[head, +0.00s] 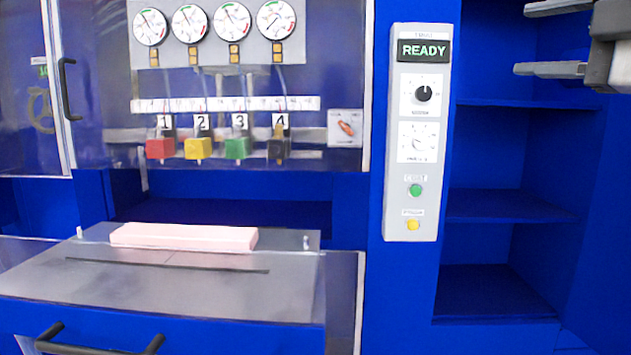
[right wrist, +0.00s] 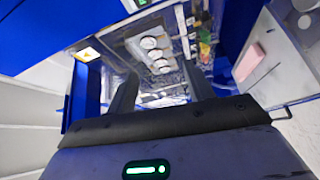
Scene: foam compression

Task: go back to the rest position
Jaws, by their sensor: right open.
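My right gripper (head: 550,40) is at the top right of the head view, in front of the blue shelf bay. Its two fingers are apart with nothing between them. In the right wrist view the open fingers (right wrist: 160,90) point toward the machine front with its gauges. My left gripper is not in the head view. A pink foam block (head: 183,237) lies flat on the grey plate at the lower left, well away from my right gripper. It also shows at the right of the right wrist view (right wrist: 248,62).
A control panel (head: 416,140) reads READY, with two dials, a green button and a yellow button. Several gauges (head: 232,22) sit above numbered coloured valves (head: 198,148). Blue shelves (head: 505,205) right of the panel are empty. A drawer with a black handle (head: 100,345) is at lower left.

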